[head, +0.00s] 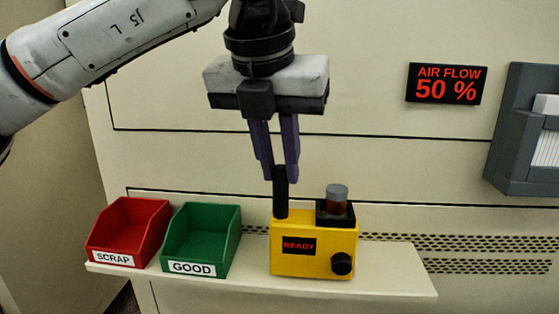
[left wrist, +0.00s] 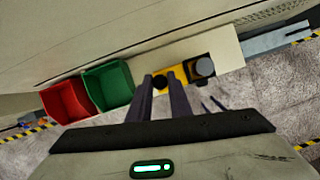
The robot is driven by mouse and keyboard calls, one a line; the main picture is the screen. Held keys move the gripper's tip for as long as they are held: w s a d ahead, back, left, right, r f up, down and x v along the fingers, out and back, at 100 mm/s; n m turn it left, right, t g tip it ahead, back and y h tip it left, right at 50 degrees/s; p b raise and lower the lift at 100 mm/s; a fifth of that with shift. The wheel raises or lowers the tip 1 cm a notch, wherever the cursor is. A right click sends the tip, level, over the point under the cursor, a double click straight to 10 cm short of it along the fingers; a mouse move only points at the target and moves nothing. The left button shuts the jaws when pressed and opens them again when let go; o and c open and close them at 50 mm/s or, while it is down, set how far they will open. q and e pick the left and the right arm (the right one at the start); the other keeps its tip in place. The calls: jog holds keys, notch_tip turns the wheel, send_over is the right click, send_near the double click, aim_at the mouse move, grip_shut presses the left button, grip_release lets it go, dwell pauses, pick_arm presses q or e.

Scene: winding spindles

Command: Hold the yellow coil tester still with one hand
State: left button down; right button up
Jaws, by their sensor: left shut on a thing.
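The yellow coil tester (head: 314,262) stands upright on the shelf. Its small display reads READY in red, and a black knob (head: 342,264) is at its lower right. A black post (head: 281,200) rises from its left side. A brown coil with a grey cap (head: 337,198) sits in the black socket on its right side. My left gripper (head: 281,172) points down from above and is shut on the top of the black post. In the left wrist view, the fingers (left wrist: 168,84) flank the post over the yellow tester (left wrist: 179,75). My right gripper is not in view.
A red SCRAP bin (head: 128,230) and a green GOOD bin (head: 201,239) stand left of the tester, both apparently empty. The shelf (head: 400,284) is bare to the right. A wall sign (head: 446,84) reads AIR FLOW 50 %. A grey unit (head: 525,130) is at far right.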

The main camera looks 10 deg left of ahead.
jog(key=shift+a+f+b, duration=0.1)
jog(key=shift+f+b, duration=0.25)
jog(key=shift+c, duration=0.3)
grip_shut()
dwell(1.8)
